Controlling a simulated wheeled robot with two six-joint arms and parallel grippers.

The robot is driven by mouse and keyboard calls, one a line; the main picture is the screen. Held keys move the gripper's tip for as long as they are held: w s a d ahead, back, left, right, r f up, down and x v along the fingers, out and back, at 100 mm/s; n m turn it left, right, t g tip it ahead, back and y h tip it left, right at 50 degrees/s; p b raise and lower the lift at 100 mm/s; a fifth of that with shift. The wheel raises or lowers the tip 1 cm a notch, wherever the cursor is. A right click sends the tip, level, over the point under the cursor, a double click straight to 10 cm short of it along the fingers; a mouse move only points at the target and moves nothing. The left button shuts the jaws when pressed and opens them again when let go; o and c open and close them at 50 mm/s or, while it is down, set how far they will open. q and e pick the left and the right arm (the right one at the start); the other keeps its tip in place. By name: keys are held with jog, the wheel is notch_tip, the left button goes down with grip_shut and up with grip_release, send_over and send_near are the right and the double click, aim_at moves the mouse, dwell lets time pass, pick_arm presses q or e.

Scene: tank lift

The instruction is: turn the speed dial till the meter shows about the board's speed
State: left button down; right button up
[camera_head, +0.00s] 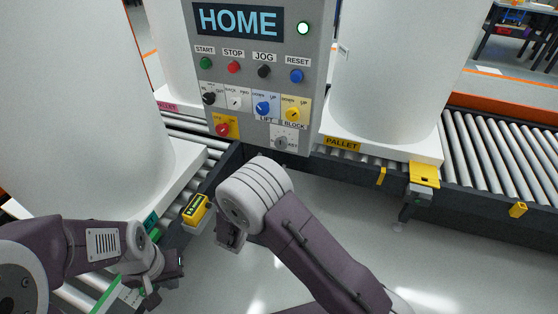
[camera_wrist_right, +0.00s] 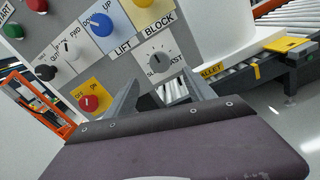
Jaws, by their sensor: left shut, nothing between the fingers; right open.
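The speed dial (camera_head: 281,142) is a grey knob on a white plate, low on the right of the control panel. In the right wrist view the dial (camera_wrist_right: 158,60) shows a pointer mark and part of its scale. My right gripper (camera_wrist_right: 161,80) is open, its fingers apart below the dial with nothing between them; it looks short of the knob. My left gripper (camera_head: 166,275) is shut and empty, below left of the meter.
The control panel (camera_head: 325,60) shows HOME on its screen (camera_head: 238,21), with a lit lamp beside it. Coloured buttons and knobs surround the dial; a red knob (camera_head: 223,129) is at left. White tanks (camera_head: 390,70) stand on both sides. No board with a speed is recognisable.

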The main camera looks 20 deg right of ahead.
aim_at(280, 145)
jog(key=x, duration=0.9)
jog(key=shift+d+r, duration=0.1)
